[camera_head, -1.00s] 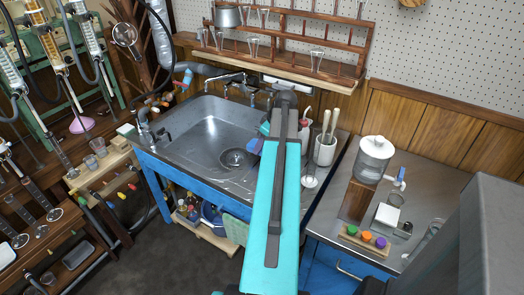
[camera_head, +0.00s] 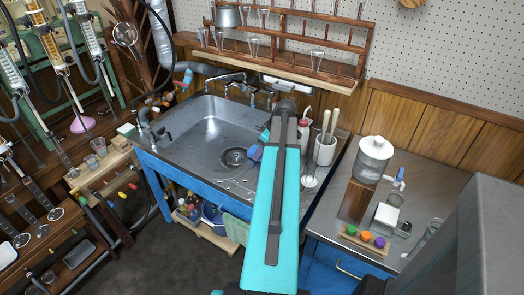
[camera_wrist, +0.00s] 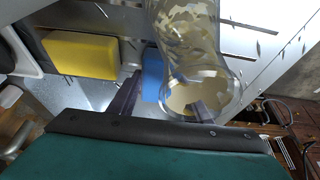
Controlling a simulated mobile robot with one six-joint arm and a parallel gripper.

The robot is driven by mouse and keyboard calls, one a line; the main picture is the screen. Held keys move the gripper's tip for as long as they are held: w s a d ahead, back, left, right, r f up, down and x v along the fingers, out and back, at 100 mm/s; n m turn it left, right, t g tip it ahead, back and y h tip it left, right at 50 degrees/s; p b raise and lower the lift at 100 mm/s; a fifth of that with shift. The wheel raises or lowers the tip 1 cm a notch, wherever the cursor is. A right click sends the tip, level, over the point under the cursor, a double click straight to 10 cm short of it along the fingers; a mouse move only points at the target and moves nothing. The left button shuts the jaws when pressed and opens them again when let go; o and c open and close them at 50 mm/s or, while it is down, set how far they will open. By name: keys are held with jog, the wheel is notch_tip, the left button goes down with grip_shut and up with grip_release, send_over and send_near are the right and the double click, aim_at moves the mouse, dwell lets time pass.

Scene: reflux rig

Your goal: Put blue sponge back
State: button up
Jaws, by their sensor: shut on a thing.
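The blue sponge (camera_wrist: 152,72) sits between the two dark fingers of my gripper (camera_wrist: 162,92) in the wrist view. My gripper is shut on it. Part of the sponge is hidden behind a clear glass vessel (camera_wrist: 190,45) close to the camera. In the head view a blue patch of the sponge (camera_head: 256,153) shows at the left side of my arm, by the sink's right edge. My arm hides the fingers there. A yellow sponge (camera_wrist: 80,55) lies left of the blue one in the wrist view.
The steel sink (camera_head: 205,130) is empty, with taps (camera_head: 235,82) behind it. Right of my arm stand a red-and-white bottle (camera_head: 304,132) and a pot of brushes (camera_head: 325,150). A wooden glassware rack (camera_head: 285,40) hangs above.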

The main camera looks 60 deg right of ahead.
jog(key=shift+f, duration=0.2)
jog(key=o, duration=1)
jog(key=shift+o, duration=0.2)
jog(key=shift+r, duration=0.1)
jog(key=v, duration=1.2)
jog(key=shift+b, duration=0.45)
jog(key=shift+r, duration=0.25)
